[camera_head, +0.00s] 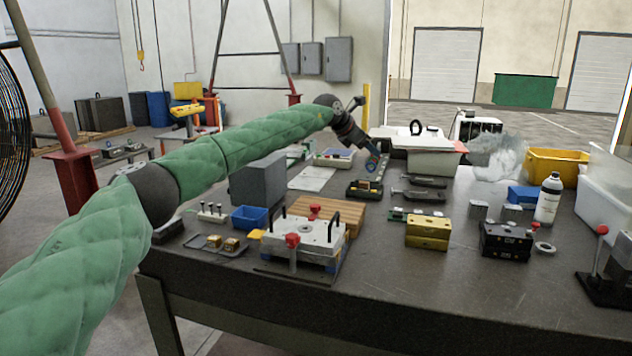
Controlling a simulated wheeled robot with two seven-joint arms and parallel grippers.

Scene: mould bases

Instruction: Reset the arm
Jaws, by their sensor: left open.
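My left arm comes in from the left in a green quilted cover and stretches out over the left and back part of the workbench (400,290). My left gripper (373,166) is at its far end, small in the picture, pointing down near the middle back of the bench. It is open, and I see nothing held in it. A dark tray with small parts (364,189) lies just below it; I cannot tell whether they touch. My right gripper is not in view.
A fixture plate with red knobs (305,240) stands at the front, with a blue bin (250,218) to its left. A brass block (428,232), a black block (506,241), a white bottle (548,199) and a yellow bin (557,165) stand to the right.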

